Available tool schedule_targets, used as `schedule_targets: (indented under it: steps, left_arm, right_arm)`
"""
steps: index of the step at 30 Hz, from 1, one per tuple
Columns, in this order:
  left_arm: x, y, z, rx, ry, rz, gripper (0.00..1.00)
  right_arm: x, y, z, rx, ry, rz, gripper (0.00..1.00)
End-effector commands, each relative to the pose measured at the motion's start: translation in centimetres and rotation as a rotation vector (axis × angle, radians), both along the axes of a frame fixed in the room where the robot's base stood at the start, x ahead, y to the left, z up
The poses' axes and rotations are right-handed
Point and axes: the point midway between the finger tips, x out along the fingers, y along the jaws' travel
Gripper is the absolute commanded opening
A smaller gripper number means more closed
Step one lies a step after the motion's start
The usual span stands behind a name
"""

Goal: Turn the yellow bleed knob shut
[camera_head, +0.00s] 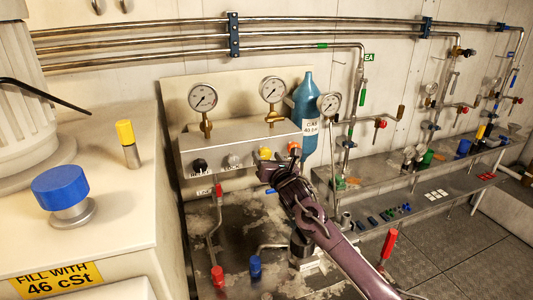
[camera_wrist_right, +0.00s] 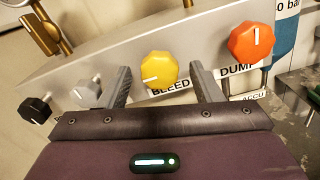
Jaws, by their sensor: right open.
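The yellow bleed knob (camera_wrist_right: 159,70) sits on the grey panel above the label "BLEED" in the right wrist view. A white line on it points to the lower left. It also shows in the head view (camera_head: 265,153), just beyond my right gripper. My right gripper (camera_wrist_right: 158,84) is open, with one dark finger on each side of the yellow knob. I see gaps between the fingers and the knob, and I cannot tell how deep the fingers reach. In the head view my right gripper (camera_head: 270,168) is at the panel's lower edge. My left gripper is not in view.
The orange dump knob (camera_wrist_right: 251,43) is right of the right finger. A grey knob (camera_wrist_right: 87,93) and a black knob (camera_wrist_right: 37,109) are left of the left finger. Gauges (camera_head: 203,98) stand above the panel, and a blue bottle (camera_head: 305,110) stands to its right.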

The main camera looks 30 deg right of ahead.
Motion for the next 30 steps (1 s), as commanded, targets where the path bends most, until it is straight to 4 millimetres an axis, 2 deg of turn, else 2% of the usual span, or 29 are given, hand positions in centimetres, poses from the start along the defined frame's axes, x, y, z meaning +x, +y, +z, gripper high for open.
schedule_targets:
  steps: [5,14,24,30]
  left_arm:
    - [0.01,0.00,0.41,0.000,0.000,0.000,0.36]
    - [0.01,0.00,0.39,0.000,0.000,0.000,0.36]
    - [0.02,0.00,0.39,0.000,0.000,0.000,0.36]
    - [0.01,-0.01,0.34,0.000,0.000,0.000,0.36]
  right_arm:
    - [1.11,-0.16,0.04,0.002,0.000,0.001,0.59]
    - [1.24,-0.20,-0.08,0.001,0.001,0.001,0.57]
    - [1.21,-0.21,-0.07,0.001,0.001,0.001,0.14]
    - [1.21,-0.23,-0.08,0.013,-0.001,0.001,0.14]
